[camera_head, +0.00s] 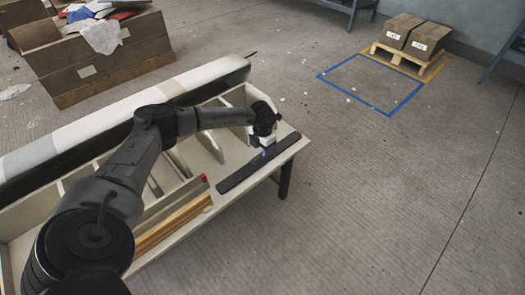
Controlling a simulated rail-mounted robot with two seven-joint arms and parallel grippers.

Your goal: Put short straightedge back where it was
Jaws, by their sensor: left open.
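A dark, flat straightedge (240,175) lies along the right end of the pale workbench (292,150), close to the bench edge. My left arm reaches in from the left across the bench. My left gripper (267,151) points down just above or at the middle of the straightedge. It is open; whether its fingers touch the bar is too small to tell. My right gripper is not in view.
Wooden and yellow strips with a red end (180,215) lie on the bench, left of the straightedge. Pale upright ribs (211,146) and a long roll (205,75) stand behind. A waste crate (100,65) is back left. Boxes on a pallet (405,55) stand far right. Floor at right is clear.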

